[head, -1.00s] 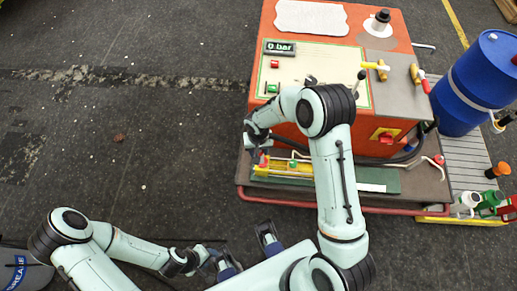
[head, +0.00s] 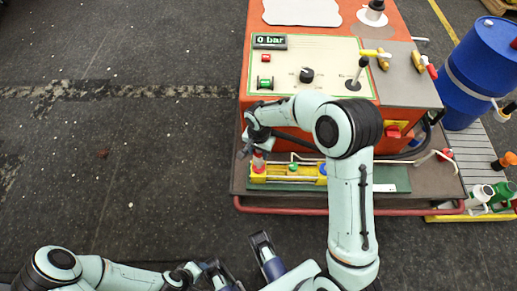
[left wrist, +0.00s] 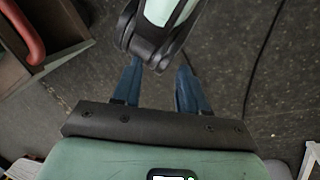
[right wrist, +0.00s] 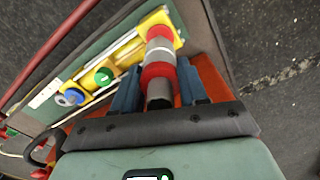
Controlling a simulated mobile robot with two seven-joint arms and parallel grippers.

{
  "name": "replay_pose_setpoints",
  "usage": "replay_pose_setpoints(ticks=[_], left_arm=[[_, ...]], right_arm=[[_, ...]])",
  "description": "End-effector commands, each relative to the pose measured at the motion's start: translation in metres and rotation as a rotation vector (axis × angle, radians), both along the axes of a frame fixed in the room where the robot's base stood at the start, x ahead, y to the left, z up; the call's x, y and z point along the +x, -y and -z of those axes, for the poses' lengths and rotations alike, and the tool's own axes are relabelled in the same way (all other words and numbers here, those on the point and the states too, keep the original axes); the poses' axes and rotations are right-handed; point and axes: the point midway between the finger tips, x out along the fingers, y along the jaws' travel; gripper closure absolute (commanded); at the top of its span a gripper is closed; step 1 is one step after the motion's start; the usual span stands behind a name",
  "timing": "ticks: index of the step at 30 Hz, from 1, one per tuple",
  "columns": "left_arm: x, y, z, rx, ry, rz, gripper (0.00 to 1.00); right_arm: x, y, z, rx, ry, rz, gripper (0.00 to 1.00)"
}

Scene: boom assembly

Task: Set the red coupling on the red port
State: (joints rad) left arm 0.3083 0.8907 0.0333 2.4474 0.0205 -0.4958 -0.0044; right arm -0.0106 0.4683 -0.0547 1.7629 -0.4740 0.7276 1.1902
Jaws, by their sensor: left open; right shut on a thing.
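My right gripper (right wrist: 158,90) is shut on the red coupling (right wrist: 158,72), a grey cylinder with a red band. Its far end points at the red port (right wrist: 160,33) on the end of the yellow block (right wrist: 130,55). They line up closely in the right wrist view; I cannot tell whether the coupling is fully seated. In the head view the red port (head: 258,168) is at the block's left end, with my right gripper (head: 256,146) just above it. My left gripper (head: 242,262) is open and empty, away from the block; its fingers also show in the left wrist view (left wrist: 158,88).
The block also has a green port (right wrist: 103,76) and a blue port (right wrist: 74,97). The orange machine (head: 395,60) stands behind it, with a red rail (head: 300,211) along the platform's front. A blue drum (head: 480,75) stands at right. The floor at left is clear.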

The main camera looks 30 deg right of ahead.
Motion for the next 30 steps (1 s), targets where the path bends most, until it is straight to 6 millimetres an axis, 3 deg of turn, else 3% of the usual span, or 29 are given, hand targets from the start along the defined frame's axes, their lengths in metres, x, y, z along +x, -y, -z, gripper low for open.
replay_pose_setpoints(ticks=[12,30], left_arm=[[0.032,-0.016,0.026,0.041,0.084,-0.036,0.57],[0.035,-0.017,0.026,0.044,0.091,-0.038,0.57]], right_arm=[[0.0,0.0,0.033,0.001,-0.001,-0.001,1.0],[0.0,0.0,0.034,0.001,0.001,-0.001,1.0]])
